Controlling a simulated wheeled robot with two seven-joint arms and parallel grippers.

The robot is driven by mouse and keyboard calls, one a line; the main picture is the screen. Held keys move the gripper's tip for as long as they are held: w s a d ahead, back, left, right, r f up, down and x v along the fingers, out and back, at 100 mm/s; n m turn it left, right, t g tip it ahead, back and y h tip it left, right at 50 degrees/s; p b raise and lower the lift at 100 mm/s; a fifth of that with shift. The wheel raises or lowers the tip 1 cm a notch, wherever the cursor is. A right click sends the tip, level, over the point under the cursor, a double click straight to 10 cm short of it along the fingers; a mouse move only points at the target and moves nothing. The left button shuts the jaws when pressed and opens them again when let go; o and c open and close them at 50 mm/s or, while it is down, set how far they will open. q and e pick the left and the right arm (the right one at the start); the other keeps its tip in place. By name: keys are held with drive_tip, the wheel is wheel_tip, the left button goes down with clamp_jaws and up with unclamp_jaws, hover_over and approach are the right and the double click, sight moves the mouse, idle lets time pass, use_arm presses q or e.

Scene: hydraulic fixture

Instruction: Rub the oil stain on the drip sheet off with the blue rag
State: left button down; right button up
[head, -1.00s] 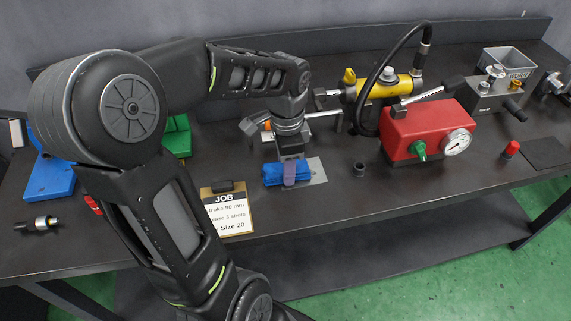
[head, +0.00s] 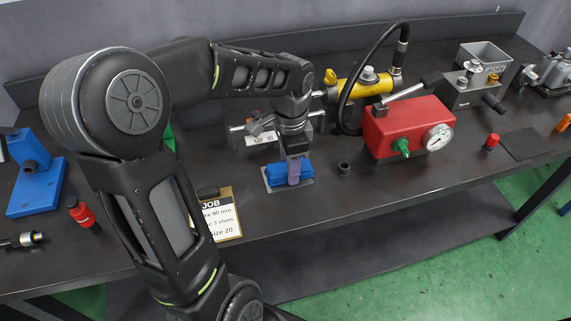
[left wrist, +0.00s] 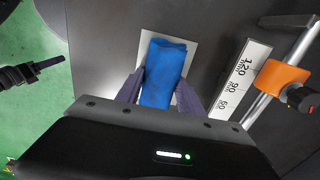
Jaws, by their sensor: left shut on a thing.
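The blue rag (head: 279,177) is a folded bundle over the drip sheet (head: 305,183), a light grey plate on the bench. My left gripper (head: 293,174) points down and is shut on the rag. In the left wrist view the rag (left wrist: 163,75) sits between the two purple-grey fingers of my left gripper (left wrist: 160,92). The drip sheet (left wrist: 188,60) shows around the rag there. I cannot tell for sure whether the rag presses on the sheet.
A job clipboard (head: 229,222) lies left of the sheet, and a small black ring (head: 343,168) right of it. A red pump (head: 405,128) with a gauge stands farther right. A marked scale (left wrist: 243,82) and an orange clamp (left wrist: 281,77) lie beside the sheet.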

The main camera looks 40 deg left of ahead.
sight(303, 164)
use_arm(q)
drive_tip(key=shift+w+d+f, duration=0.1)
drive_tip(key=shift+w+d, duration=0.35)
drive_tip(key=shift+w, duration=0.2)
drive_tip(key=shift+w+d, duration=0.45)
drive_tip(key=shift+w, duration=0.15)
wheel_tip(303, 164, up, 6)
drive_tip(key=p, duration=0.5)
wheel_tip(303, 164, up, 3)
drive_tip(key=p, duration=0.3)
drive_tip(key=shift+a, duration=0.1)
